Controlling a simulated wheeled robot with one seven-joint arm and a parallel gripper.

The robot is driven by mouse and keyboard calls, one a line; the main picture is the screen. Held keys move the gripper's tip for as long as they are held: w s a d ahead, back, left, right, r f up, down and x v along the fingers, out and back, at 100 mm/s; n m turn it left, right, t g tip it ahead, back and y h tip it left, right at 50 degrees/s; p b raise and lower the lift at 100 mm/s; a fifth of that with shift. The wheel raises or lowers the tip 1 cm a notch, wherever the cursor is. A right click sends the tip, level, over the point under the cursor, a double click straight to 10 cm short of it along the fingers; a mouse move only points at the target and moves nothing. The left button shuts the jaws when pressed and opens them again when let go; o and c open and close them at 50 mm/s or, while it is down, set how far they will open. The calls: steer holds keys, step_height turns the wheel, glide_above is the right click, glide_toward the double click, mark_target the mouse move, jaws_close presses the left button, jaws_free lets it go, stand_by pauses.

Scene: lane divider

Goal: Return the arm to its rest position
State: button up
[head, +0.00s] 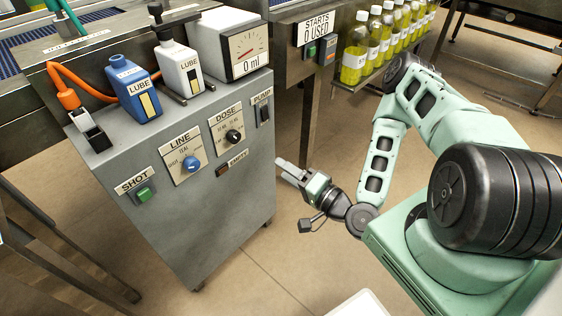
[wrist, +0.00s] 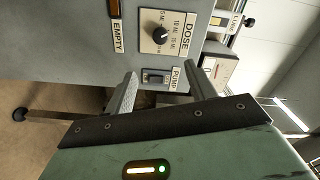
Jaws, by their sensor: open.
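My gripper (head: 282,168) is low in the middle of the head view, just right of the grey cabinet's (head: 220,225) front right edge. Its two fingers point left toward the cabinet. In the wrist view the fingers of my gripper (wrist: 161,72) stand well apart with nothing between them. Beyond them the PUMP switch (wrist: 157,77) and the DOSE knob (wrist: 161,38) show on the panel, turned sideways. My pale green arm (head: 380,165) is bent down from the right side. Whether the fingertips touch the cabinet cannot be told; they appear apart from it.
The panel also carries a blue LINE knob (head: 192,163) and a green SHOT button (head: 144,194). A blue LUBE bottle (head: 133,95), a white LUBE bottle (head: 180,68) and a gauge reading 0 ml (head: 247,48) stand on top. Several yellow bottles (head: 355,62) line a shelf behind.

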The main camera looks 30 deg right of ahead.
steer(key=shift+a, duration=0.1)
steer(key=a+r+n+g+y+p, duration=0.1)
steer(key=a+r+n+g+p, duration=0.4)
steer(key=a+n+g, duration=0.6)
steer(key=s+r+n+g+h+p, duration=0.2)
steer(key=s+r, duration=0.6)
steer(key=r, duration=0.4)
steer(key=s+r+n+g+h+p, duration=0.3)
steer(key=s+r, duration=0.5)
steer(key=r, duration=0.4)
steer(key=shift+s+a+n+g+h, duration=0.25)
steer(key=shift+a+n+g+h, duration=0.25)
steer(key=shift+n, duration=0.6)
steer(key=shift+d+r, duration=0.1)
